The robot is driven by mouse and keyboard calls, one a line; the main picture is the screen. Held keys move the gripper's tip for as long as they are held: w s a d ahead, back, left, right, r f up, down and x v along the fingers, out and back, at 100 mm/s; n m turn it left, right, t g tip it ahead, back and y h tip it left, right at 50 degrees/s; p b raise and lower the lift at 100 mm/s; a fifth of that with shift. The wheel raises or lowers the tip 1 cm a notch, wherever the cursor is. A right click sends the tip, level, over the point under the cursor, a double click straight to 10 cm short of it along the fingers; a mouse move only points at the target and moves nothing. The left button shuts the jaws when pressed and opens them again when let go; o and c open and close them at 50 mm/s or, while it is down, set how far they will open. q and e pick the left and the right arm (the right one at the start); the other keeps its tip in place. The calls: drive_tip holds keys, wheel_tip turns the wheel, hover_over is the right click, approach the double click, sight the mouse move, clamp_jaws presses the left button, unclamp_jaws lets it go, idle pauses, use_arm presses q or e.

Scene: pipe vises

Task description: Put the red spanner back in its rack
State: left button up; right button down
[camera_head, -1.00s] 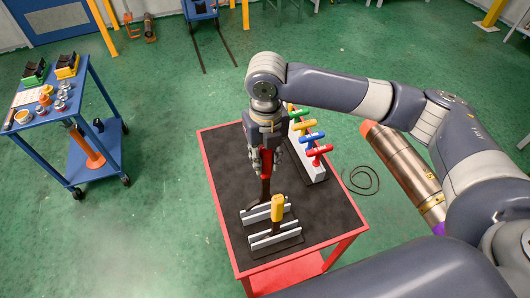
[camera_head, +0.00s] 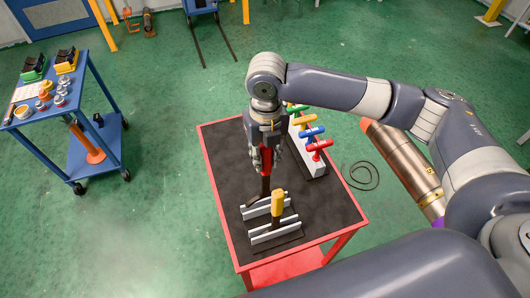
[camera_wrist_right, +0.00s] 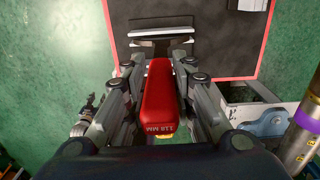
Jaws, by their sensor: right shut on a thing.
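My right gripper (camera_head: 266,164) is shut on the red handle of the red spanner (camera_head: 266,160), above the dark table top. The spanner hangs roughly upright, and its dark lower part points down near the back rail of the rack. I cannot tell whether it touches. The rack (camera_head: 262,208) has pale grey rails on a dark base. A yellow-handled spanner (camera_head: 278,204) stands upright in it. In the right wrist view the red handle (camera_wrist_right: 158,92) lies between the fingers (camera_wrist_right: 160,100), and rails (camera_wrist_right: 155,32) show beyond it. My left gripper is not in view.
The red-edged table (camera_head: 215,190) has bare top left of the rack. A pale stand (camera_head: 318,168) with several coloured T-handles is close behind and right of my gripper. A blue trolley (camera_head: 85,165) stands apart at left. A large pipe (camera_head: 405,160) is right of the table.

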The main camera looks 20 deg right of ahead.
sight(265, 171)
drive_tip(key=shift+f+b, duration=1.2)
drive_tip(key=shift+f, duration=1.9)
idle(2.0)
drive_tip(key=shift+p, duration=0.35)
idle(1.0)
drive_tip(key=shift+f, duration=0.1)
drive_tip(key=c, duration=1.3)
unclamp_jaws()
wheel_tip(265, 171, up, 12)
